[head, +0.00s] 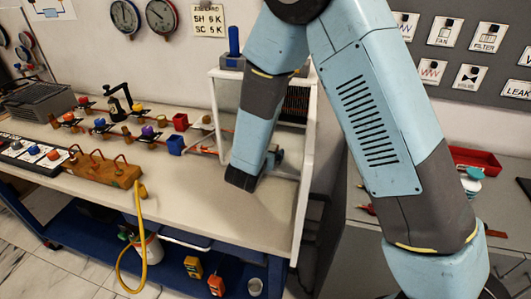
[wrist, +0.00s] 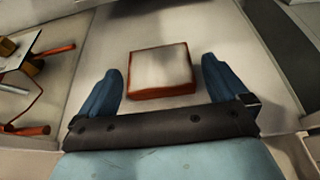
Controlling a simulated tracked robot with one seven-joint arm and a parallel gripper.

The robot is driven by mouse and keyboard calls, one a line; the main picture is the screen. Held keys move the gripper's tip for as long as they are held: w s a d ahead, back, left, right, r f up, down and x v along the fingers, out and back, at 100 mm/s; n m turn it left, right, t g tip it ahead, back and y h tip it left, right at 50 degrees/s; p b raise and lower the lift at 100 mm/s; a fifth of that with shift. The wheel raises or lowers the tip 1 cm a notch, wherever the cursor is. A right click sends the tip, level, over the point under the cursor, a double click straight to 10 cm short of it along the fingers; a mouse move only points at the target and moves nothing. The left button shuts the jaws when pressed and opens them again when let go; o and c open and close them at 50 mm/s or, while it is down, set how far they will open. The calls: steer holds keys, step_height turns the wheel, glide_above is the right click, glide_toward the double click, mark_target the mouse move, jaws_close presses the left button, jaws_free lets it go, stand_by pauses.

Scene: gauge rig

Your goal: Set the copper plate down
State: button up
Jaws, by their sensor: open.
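The copper plate (wrist: 160,68) shows in the wrist view as a small square block with a pale, shiny top and copper-red edges. It appears to lie flat on the light bench surface. My gripper (wrist: 163,70) is open, with one blue finger on each side of the plate and a visible gap at both sides. In the head view my own arm hides the plate and most of my gripper; only a bit of blue shows beside the dark wrist.
A white-framed rack (head: 302,200) stands close to the right of my wrist. Copper pipework with valves (head: 130,125) and a blue cup (head: 176,145) lie to the left. A wooden block with a yellow hose (head: 140,210) is at the front left. The bench front centre is clear.

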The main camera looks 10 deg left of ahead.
steer(key=v, duration=1.2)
